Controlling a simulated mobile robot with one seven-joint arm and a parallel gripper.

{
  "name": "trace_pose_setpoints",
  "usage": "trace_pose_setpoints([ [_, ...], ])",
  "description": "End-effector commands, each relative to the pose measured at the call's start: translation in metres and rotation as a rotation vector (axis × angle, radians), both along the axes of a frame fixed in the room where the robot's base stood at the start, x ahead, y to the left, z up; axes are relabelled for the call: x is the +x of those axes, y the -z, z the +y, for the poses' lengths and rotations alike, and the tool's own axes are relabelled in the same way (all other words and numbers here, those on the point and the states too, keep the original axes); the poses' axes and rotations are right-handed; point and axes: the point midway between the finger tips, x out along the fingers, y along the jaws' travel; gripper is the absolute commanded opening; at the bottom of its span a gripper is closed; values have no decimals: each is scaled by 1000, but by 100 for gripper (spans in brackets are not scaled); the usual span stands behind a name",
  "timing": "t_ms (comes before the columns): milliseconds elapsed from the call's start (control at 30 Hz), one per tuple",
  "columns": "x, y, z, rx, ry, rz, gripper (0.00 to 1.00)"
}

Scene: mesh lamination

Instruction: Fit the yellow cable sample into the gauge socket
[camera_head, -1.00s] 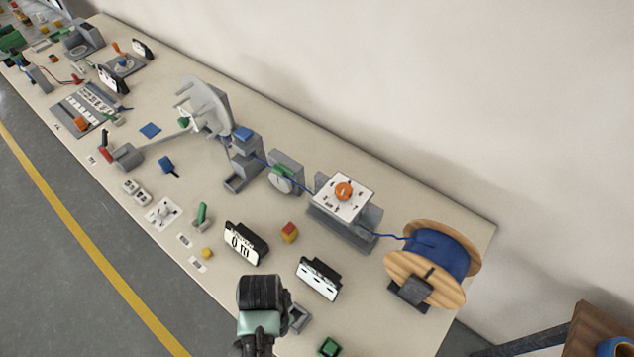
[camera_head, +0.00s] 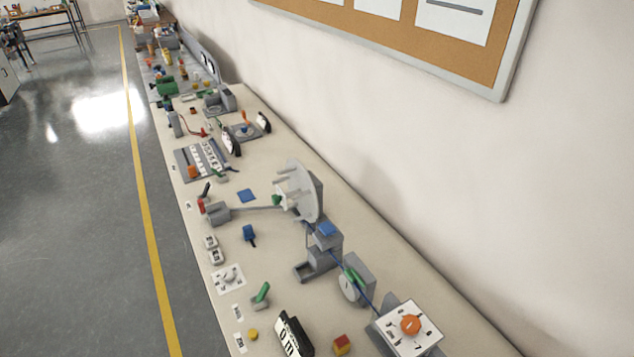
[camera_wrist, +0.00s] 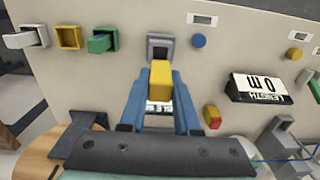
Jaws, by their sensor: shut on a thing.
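The yellow cable sample (camera_wrist: 160,81) is a yellow block between the two blue fingers of my gripper (camera_wrist: 160,100) in the wrist view. My gripper is shut on it. A grey square socket with a dark opening (camera_wrist: 159,47), which looks like the gauge socket, lies just beyond the tip of the sample. The sample appears outside the opening; whether it touches the rim I cannot tell. My gripper, the sample and this socket are outside the head view.
In the wrist view, a yellow square frame (camera_wrist: 69,37) and a green block (camera_wrist: 103,41) lie left of the socket. A blue round piece (camera_wrist: 199,40), a red-and-yellow block (camera_wrist: 212,116) and a display (camera_wrist: 260,88) lie to the right. The head view shows an orange-knobbed box (camera_head: 411,325).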

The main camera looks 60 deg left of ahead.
Motion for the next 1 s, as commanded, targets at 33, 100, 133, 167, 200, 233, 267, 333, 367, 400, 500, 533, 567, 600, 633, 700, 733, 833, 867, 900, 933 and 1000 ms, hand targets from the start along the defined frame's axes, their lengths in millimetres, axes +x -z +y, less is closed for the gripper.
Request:
trace_pose_setpoints([
  [33, 0, 8, 0, 0, 0, 0, 0],
  [100, 0, 14, 0, 0, 0, 0, 0],
  [133, 0, 17, 0, 0, 0, 0, 0],
  [167, 0, 20, 0, 0, 0, -1, 0],
  [200, 0, 25, 0, 0, 0, 0, 0],
  [233, 0, 28, 0, 0, 0, 0, 0],
  [267, 0, 31, 0, 0, 0, 0, 0],
  [333, 0, 38, 0, 0, 0, 0, 0],
  [367, 0, 40, 0, 0, -1, 0, 0],
  [400, 0, 44, 0, 0, -1, 0, 0],
  [500, 0, 50, 0, 1, -1, 0, 0],
  [533, 0, 51, 0, 1, -1, -1, 0],
  [567, 0, 52, 0, 1, -1, -1, 0],
  [600, 0, 53, 0, 1, -1, -1, 0],
  [633, 0, 53, 0, 1, -1, -1, 0],
  [700, 0, 54, 0, 1, -1, -1, 0],
  [733, 0, 54, 0, 1, -1, -1, 0],
  [833, 0, 53, 0, 1, 0, -1, 0],
  [867, 0, 53, 0, 1, 0, -1, 0],
  [900, 0, 53, 0, 1, 0, -1, 0],
  [933, 0, 53, 0, 1, 0, -1, 0],
  [1000, 0, 53, 0, 1, 0, -1, 0],
])
